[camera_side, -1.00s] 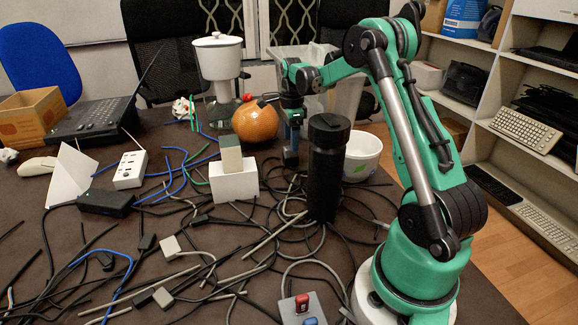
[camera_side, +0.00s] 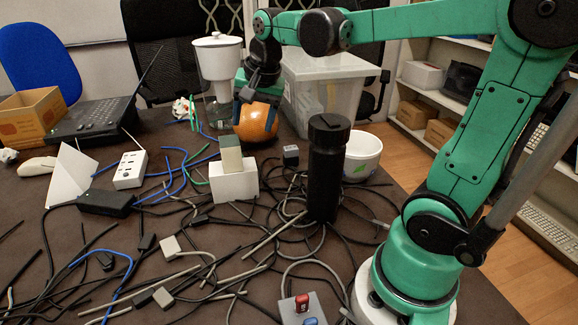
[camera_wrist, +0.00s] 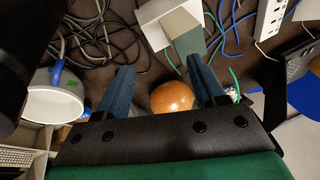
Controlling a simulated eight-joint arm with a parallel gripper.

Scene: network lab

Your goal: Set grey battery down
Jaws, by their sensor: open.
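A grey-green upright block (camera_side: 231,155) stands on a white box (camera_side: 234,184). The block also shows in the wrist view (camera_wrist: 188,42), top centre. A small dark grey cube (camera_side: 290,155) lies on the table behind the black cylinder. I cannot tell for sure which of these is the grey battery. In the wrist view the ball shows between the fingers (camera_wrist: 160,70), with nothing held.
A tall black cylinder (camera_side: 326,170) and a white bowl (camera_side: 362,155) stand to the right. Loose cables cover much of the table. A white power strip (camera_side: 130,170) and black adapter (camera_side: 106,201) lie left. A clear bin (camera_side: 325,90) stands behind.

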